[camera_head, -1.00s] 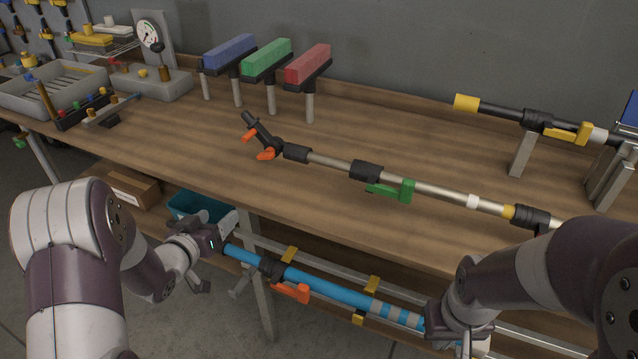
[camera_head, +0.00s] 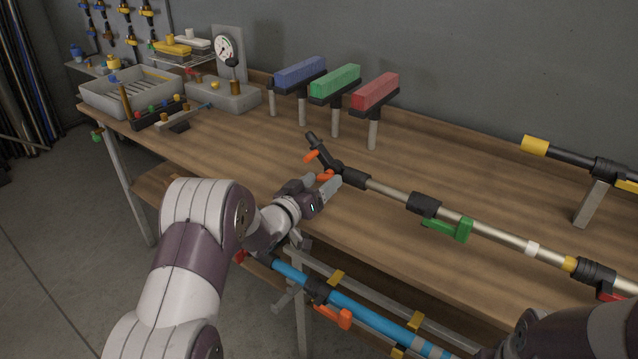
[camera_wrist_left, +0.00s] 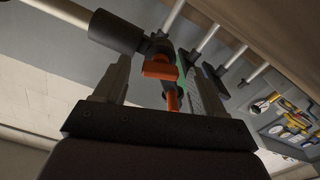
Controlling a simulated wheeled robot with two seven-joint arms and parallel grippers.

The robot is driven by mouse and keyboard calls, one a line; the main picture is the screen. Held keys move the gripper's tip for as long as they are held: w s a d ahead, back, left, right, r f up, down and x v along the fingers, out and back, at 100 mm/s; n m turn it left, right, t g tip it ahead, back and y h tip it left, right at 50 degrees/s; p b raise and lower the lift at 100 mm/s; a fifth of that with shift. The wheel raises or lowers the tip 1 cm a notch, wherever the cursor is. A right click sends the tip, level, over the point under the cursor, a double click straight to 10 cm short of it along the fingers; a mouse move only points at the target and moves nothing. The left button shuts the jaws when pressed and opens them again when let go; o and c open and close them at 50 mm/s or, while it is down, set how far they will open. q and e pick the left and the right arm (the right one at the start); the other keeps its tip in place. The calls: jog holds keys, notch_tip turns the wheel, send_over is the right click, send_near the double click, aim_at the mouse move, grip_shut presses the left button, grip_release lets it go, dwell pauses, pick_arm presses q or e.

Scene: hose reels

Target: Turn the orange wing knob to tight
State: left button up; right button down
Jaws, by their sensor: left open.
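A metal pole (camera_head: 390,192) with black clamps stands over the bench, and its left end has a tilted black head (camera_head: 318,151). An orange wing knob (camera_head: 325,175) sits at the joint of that head, and a second orange piece (camera_head: 311,156) sits higher on it. My left gripper (camera_head: 322,185) is open, its fingers just in front of the knob. In the left wrist view, the orange knob (camera_wrist_left: 160,67) shows between the open fingers (camera_wrist_left: 156,68), and I see no clear contact. The right gripper is out of view; only part of my right arm shows at lower right.
A green lever (camera_head: 448,230) hangs from the pole's middle clamp. Below the bench edge runs a blue pole (camera_head: 365,308) with an orange lever (camera_head: 333,315). Blue, green and red blocks (camera_head: 376,91) stand on posts behind. The wooden bench (camera_head: 230,150) is clear left of the knob.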

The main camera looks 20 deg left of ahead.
pick_arm(q)
jog(key=c, duration=1.1)
jog(key=shift+o, duration=0.2)
jog(key=m+b, duration=0.2)
jog(key=m, duration=0.1)
jog(key=shift+f+b, duration=0.25)
jog(key=shift+b, duration=0.15)
jog(key=m+b, duration=0.3)
jog(key=m, duration=0.1)
jog(key=shift+m+b, duration=0.4)
jog(key=m+b, duration=0.9)
jog(key=b, duration=0.1)
jog(key=shift+m, duration=0.4)
jog(key=m+b, duration=0.2)
jog(key=shift+m, duration=0.3)
jog(key=shift+r+m+b, duration=0.15)
jog(key=shift+m+b, duration=0.55)
